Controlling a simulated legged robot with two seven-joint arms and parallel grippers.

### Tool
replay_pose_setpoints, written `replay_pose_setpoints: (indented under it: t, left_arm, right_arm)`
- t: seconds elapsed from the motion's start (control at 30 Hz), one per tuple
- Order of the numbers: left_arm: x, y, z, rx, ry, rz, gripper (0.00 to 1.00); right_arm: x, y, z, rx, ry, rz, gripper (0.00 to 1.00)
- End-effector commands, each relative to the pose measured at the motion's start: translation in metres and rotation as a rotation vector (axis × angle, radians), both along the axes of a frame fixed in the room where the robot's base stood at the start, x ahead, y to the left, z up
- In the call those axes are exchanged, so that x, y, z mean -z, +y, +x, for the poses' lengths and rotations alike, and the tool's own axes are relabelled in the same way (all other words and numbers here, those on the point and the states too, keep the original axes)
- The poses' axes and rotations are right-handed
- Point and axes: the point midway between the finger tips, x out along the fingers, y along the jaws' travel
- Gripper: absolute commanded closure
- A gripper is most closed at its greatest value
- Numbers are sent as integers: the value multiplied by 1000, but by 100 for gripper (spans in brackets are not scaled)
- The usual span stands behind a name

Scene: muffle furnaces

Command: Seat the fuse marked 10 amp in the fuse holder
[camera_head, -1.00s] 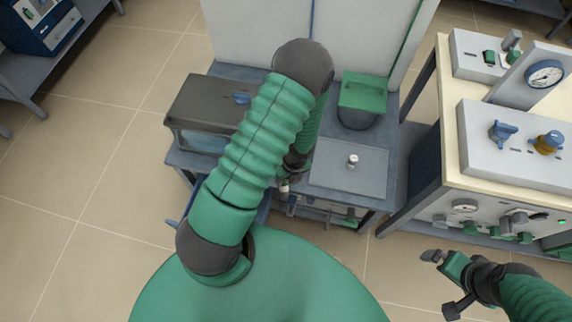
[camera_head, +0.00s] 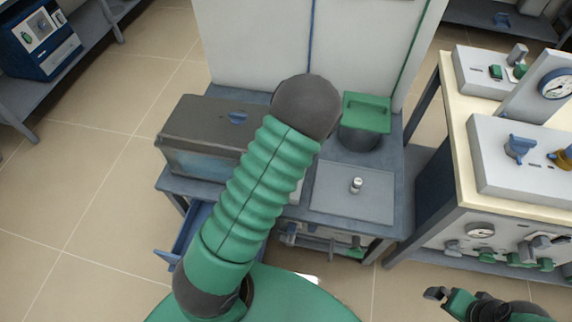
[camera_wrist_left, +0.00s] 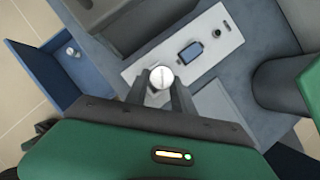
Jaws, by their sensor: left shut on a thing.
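In the left wrist view my left gripper (camera_wrist_left: 160,90) is shut on a small cylinder with a round silver end, apparently a fuse (camera_wrist_left: 162,76). I cannot read a marking on it. It is over the near end of a white panel (camera_wrist_left: 140,70) with a blue-framed dark part and a small dark round fitting (camera_wrist_left: 217,33). I cannot tell which part is the fuse holder. Another small silver piece (camera_wrist_left: 72,50) lies in the open blue drawer (camera_wrist_left: 45,75). In the head view my left arm hides its gripper. My right gripper (camera_head: 437,293) is partly cut off at the bottom right.
A grey box (camera_head: 205,125), a green-topped container (camera_head: 366,112) and a plate with a metal knob (camera_head: 356,185) are on the grey bench (camera_head: 395,215). A bench with gauges and valves (camera_head: 540,150) stands at the right. The open drawer (camera_head: 185,240) sticks out at the left.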

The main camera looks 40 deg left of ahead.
Motion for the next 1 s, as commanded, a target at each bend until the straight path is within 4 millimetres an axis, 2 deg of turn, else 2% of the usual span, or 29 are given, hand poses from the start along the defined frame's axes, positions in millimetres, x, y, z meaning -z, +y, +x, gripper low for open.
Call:
replay_pose_setpoints:
  t: [0.03, 0.2, 0.6, 0.97, 1.0]
  left_arm:
    - [10, 0, 0, 0, 0, 0, 100]
    - [26, 0, 0, 0, 0, 0, 100]
    - [61, 0, 0, 1, 1, -1, 100]
    - [64, 0, 0, 0, 0, 0, 100]
    - [64, 0, 0, 0, 0, 0, 68]
  right_arm:
    - [11, 0, 0, 0, 0, 0, 0]
    - [27, 0, 0, 0, 0, 0, 0]
    - [54, 0, 0, 0, 0, 0, 0]
    - [55, 0, 0, 0, 0, 0, 0]
    - [55, 0, 0, 0, 0, 0, 0]
